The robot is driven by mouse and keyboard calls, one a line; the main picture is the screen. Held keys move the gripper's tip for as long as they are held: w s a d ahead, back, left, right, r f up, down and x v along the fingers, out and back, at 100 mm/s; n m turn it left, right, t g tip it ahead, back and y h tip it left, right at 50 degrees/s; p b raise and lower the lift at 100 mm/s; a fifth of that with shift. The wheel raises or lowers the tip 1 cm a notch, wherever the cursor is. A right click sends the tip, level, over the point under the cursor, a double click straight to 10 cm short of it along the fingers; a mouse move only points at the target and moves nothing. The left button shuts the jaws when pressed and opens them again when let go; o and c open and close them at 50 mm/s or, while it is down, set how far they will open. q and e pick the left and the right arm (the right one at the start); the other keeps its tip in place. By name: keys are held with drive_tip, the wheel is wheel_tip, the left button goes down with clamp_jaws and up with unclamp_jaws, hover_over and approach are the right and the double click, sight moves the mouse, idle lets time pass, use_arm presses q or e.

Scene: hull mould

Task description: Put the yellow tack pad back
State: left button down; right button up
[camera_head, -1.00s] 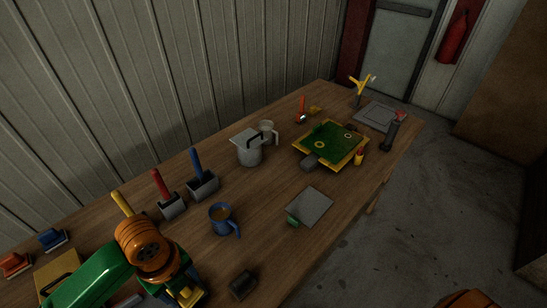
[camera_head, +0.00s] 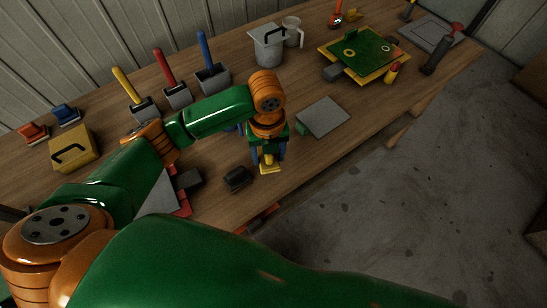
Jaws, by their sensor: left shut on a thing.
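The yellow tack pad (camera_head: 270,168) is a small yellow piece at the tips of my left gripper (camera_head: 268,160). The gripper is shut on it, pointing down, near the front edge of the table. I cannot tell whether the pad touches the tabletop. The gripper hides part of the pad. My right gripper is not in view.
A dark block (camera_head: 237,179) lies left of the gripper, a grey plate (camera_head: 323,117) right of it. Brush holders (camera_head: 178,95) and a lidded pot (camera_head: 268,48) stand behind. A yellow box (camera_head: 73,150) is far left, a green-topped yellow tray (camera_head: 362,50) at right.

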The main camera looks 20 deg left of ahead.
use_arm(q)
drive_tip(key=f, duration=0.1)
drive_tip(key=w+f, duration=0.1)
drive_tip(key=f, duration=0.1)
drive_tip(key=w+f, duration=0.1)
drive_tip(key=f, duration=0.1)
drive_tip(key=shift+w+a+f, duration=0.1)
drive_tip(key=shift+w+f, duration=0.1)
drive_tip(key=shift+w, duration=0.05)
drive_tip(key=shift+f, duration=0.35)
drive_tip(key=shift+f+b, duration=0.2)
drive_tip(key=shift+b, duration=0.1)
drive_tip(key=shift+c, duration=0.6)
unclamp_jaws()
drive_tip(key=shift+r, duration=0.15)
wheel_tip(320, 180, up, 12)
drive_tip(key=shift+r, duration=0.1)
